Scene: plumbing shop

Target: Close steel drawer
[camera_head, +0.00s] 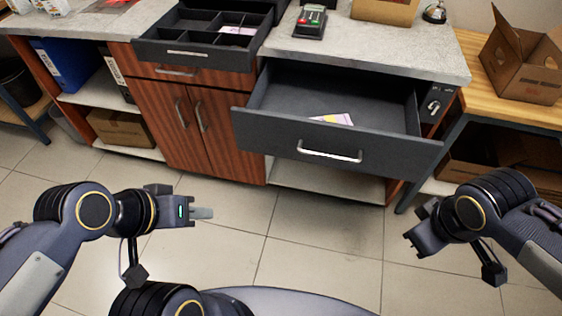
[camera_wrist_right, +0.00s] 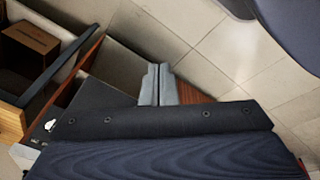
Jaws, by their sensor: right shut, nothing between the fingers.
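A wide dark grey drawer (camera_head: 273,135) with a silver bar handle (camera_head: 329,156) stands pulled out from the counter, right of centre in the head view. A pink and yellow paper (camera_head: 334,119) lies in it. My left gripper (camera_head: 205,212) is held over the floor, below and left of this drawer, apart from it. Its fingers appear together and empty. My right gripper (camera_wrist_right: 158,84) is shut and empty in the right wrist view. In the head view it is at the lower right, apart from the drawer, its fingertips hard to make out.
A smaller divided dark drawer (camera_head: 175,53) stands out at the upper left, above wooden doors (camera_head: 172,121). A wooden table (camera_head: 477,84) with a cardboard box (camera_head: 520,68) stands at right. The tiled floor in front is clear.

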